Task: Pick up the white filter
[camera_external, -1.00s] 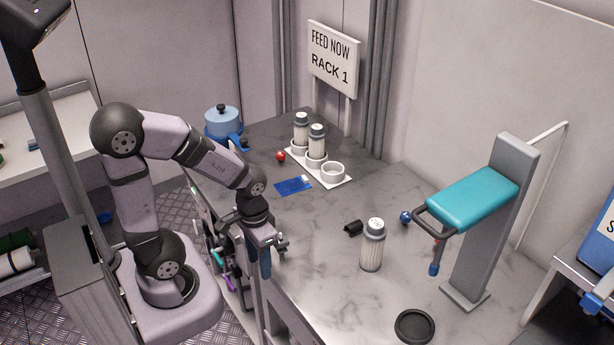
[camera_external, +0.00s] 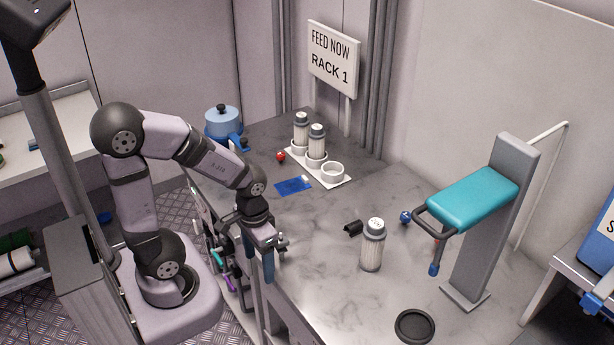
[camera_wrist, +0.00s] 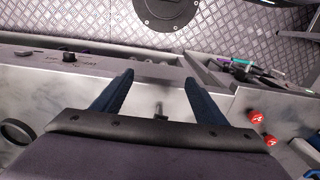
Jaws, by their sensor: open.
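A white ribbed filter with a grey cap (camera_external: 372,246) stands upright on the marble-topped bench, right of the middle. Two similar white filters, a left one (camera_external: 301,131) and a right one (camera_external: 317,143), stand in cups of the white rack (camera_external: 344,182) at the back. My gripper (camera_external: 264,268) points down near the bench's front left edge, left of the lone filter and apart from it. In the wrist view my gripper (camera_wrist: 158,92) shows two dark blue fingers spread apart with nothing between them. No filter is clearly seen there.
A turquoise-padded stand (camera_external: 474,207) rises right of the lone filter. A black ring-shaped dish (camera_external: 415,326) lies in front, and a small black piece (camera_external: 353,228) lies behind left. A blue pot (camera_external: 222,121) and a blue card (camera_external: 293,186) are farther back. The marble between gripper and filter is clear.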

